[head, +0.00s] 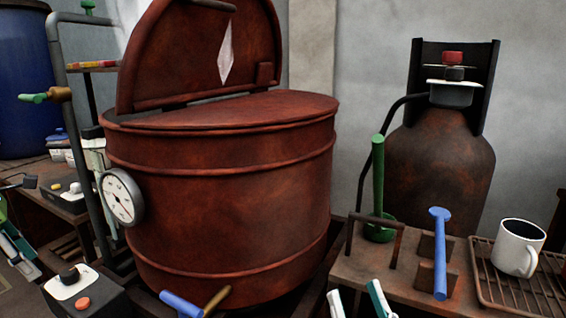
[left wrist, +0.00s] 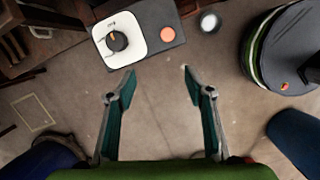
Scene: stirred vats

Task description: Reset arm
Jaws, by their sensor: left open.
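My left gripper (head: 18,252) shows at the left edge of the head view, partly cut off. In the left wrist view my left gripper (left wrist: 159,82) is open, with two teal-padded fingers wide apart and nothing between them. Bare floor lies beyond the fingertips. My right gripper (head: 357,302) shows only its fingertips at the bottom of the head view. They are apart, with nothing seen between them, in front of the bench with the tools. A control box with a black knob and an orange button (head: 83,303) stands near the left gripper; the left wrist view shows a similar box (left wrist: 170,20).
A large rusty red vat (head: 225,200) with a raised lid and a dial gauge (head: 122,197) fills the middle. To its right a bench (head: 355,272) holds a green tool (head: 378,180), a blue tool (head: 440,250) and a white mug (head: 518,247) on a rack. A dark tank (head: 440,165) stands behind.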

